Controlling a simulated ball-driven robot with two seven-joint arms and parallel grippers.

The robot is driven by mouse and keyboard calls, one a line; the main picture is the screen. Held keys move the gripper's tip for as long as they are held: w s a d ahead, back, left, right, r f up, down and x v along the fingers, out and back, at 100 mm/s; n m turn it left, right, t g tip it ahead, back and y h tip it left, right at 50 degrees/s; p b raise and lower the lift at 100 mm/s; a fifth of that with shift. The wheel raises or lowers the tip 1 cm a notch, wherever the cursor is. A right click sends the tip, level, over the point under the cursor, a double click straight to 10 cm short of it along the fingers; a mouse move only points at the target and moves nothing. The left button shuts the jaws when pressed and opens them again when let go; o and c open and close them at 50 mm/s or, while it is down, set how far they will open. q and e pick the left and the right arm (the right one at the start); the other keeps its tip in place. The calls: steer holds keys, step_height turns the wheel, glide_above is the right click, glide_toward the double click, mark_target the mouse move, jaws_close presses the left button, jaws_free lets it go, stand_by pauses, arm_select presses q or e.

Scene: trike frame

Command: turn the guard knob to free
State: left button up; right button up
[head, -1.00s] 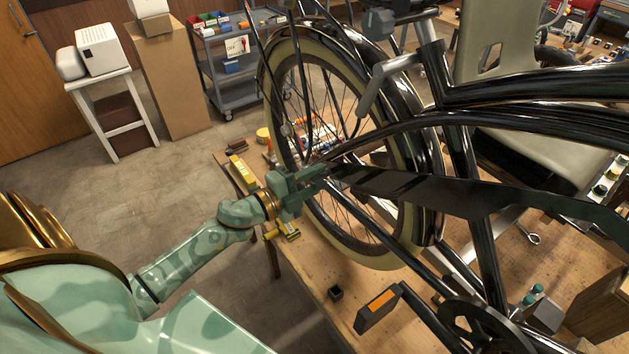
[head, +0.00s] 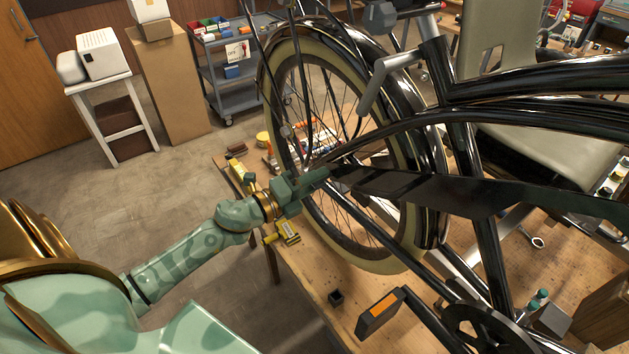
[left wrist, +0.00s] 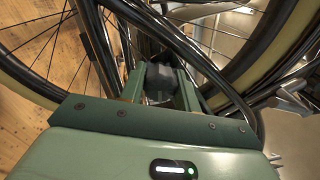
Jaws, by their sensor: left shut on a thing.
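My left gripper (head: 318,178) is at the rear end of the dark chain guard (head: 430,192), beside the spoked wheel. In the left wrist view its two green fingers (left wrist: 160,88) are shut on a dark, blocky knob (left wrist: 158,80), which sits between them in front of the frame tubes. In the head view the knob is hidden by the gripper, and any free or locked marking cannot be made out. My right gripper is not in view.
The black trike frame (head: 540,85) and the wheel (head: 345,225) with its cream tyre stand close around the gripper. A wooden bench (head: 310,290) lies below, with a pedal (head: 380,312) and a small black box (head: 336,298). Open floor is at left.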

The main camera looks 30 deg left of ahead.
arm_select(q)
steer(key=shift+f, duration=0.1)
steer(key=o, duration=1)
steer(key=shift+c, duration=0.2)
steer(key=b+v, duration=0.3)
steer(key=v, duration=1.3)
steer(key=shift+s+b, duration=0.2)
steer(key=shift+b, duration=0.15)
